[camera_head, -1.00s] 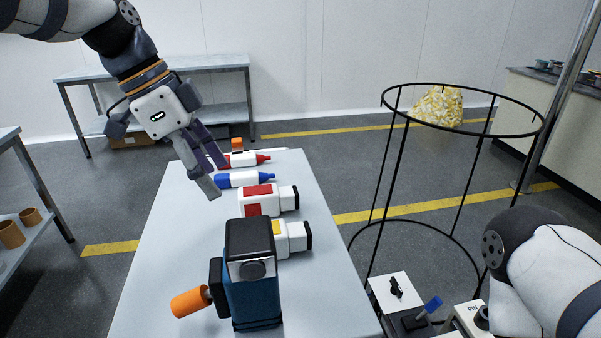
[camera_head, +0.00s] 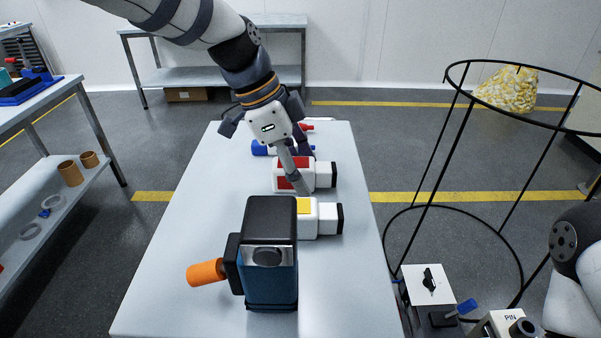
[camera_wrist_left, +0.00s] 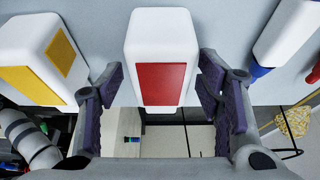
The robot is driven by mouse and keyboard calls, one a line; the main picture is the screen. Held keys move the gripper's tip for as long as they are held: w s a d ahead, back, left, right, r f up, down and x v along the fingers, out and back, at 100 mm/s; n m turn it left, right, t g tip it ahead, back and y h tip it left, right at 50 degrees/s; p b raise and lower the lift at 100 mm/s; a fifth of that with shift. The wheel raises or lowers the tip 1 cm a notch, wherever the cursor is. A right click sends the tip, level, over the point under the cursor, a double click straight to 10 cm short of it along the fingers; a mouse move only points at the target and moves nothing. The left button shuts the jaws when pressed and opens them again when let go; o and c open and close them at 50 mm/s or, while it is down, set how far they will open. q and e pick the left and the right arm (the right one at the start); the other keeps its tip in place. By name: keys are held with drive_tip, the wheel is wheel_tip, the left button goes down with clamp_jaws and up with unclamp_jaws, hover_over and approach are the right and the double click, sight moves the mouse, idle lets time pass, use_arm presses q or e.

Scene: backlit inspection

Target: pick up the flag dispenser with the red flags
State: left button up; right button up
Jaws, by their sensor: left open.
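The flag dispenser with the red flags (camera_head: 324,176) is a white body with red panels and a black end. It lies on the table behind the yellow-marked dispenser. My left gripper (camera_head: 302,170) is over it, fingers pointing down. In the left wrist view the red-panelled dispenser (camera_wrist_left: 163,82) sits between the open, purple-padded fingers of the left gripper (camera_wrist_left: 160,92), with a gap at each side. In the head view the arm and fingers hide part of it. My right gripper is out of view; only part of the right arm shows at the right edge.
A yellow-marked white dispenser (camera_head: 327,220) lies just in front. A dark blue device with an orange handle (camera_head: 270,285) stands nearer. A blue-capped bottle (camera_head: 260,148) and a red-tipped one (camera_head: 306,128) lie behind. The left of the table (camera_head: 190,220) is clear.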

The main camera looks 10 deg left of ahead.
use_arm(q)
drive_tip(key=c, duration=1.2)
drive_tip(key=shift+c, duration=0.2)
